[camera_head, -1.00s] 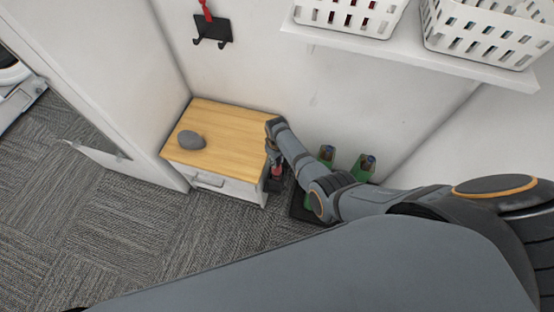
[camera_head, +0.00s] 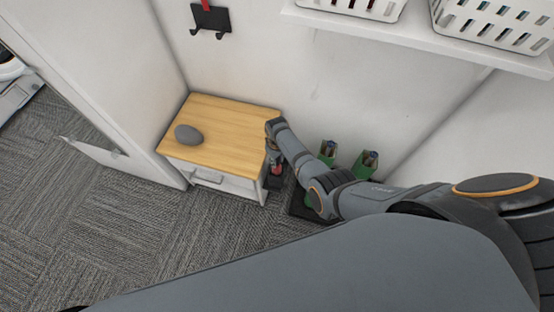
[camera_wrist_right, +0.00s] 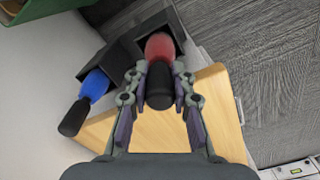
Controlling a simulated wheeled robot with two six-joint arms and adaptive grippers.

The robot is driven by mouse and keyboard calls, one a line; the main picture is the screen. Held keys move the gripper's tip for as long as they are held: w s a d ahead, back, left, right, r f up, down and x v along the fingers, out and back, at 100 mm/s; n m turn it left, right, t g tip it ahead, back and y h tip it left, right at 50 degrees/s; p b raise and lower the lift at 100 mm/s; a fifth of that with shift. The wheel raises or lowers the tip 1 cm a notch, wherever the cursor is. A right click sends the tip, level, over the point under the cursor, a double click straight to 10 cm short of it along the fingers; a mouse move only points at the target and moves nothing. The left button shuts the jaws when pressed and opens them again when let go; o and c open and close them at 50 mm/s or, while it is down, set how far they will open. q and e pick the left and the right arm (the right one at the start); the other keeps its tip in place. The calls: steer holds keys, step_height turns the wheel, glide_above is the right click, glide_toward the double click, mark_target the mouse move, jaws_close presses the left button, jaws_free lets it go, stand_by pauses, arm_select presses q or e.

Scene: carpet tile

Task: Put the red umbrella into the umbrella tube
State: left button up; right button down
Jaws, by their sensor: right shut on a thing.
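The red umbrella (camera_wrist_right: 160,46) shows in the right wrist view with its black handle (camera_wrist_right: 159,88) between my right gripper's fingers (camera_wrist_right: 158,76). The gripper is shut on the handle. The red part meets the right-hand opening of the dark umbrella tube (camera_wrist_right: 122,57) and seems to go into it; its lower end is hidden. A blue umbrella (camera_wrist_right: 95,86) with a black handle leans out of the other opening. In the head view my right gripper (camera_head: 275,158) is beside the cabinet, with a bit of red (camera_head: 277,170) below it. My left gripper is not in view.
A low wood-topped cabinet (camera_head: 230,125) with a grey stone-like object (camera_head: 187,135) stands close left of the gripper. A shelf with white baskets (camera_head: 490,24) is above. Carpet at left is clear.

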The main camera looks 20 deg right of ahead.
steer(key=c, duration=1.1)
jaws_free()
steer(key=shift+o, duration=0.2)
step_height(320, 180, up, 12)
steer(key=shift+r, duration=0.1)
steer(key=s+d+f+m+p, duration=0.1)
steer(key=s+d+f+p, duration=0.15)
steer(key=s+f, duration=0.7)
steer(key=s+d+f+m+p, duration=0.15)
steer(key=s+d+f, duration=0.25)
steer(key=s+f, duration=0.6)
steer(key=s+d+f+m+p, duration=0.1)
steer(key=s+d+f, duration=0.2)
steer(key=s, duration=0.7)
steer(key=s+d+f+m+t, duration=0.1)
steer(key=s+d+f, duration=0.2)
steer(key=s, duration=0.8)
steer(key=shift+d+f+h+p, duration=0.3)
steer(key=shift+f+h+p, duration=0.1)
steer(key=shift+f, duration=0.3)
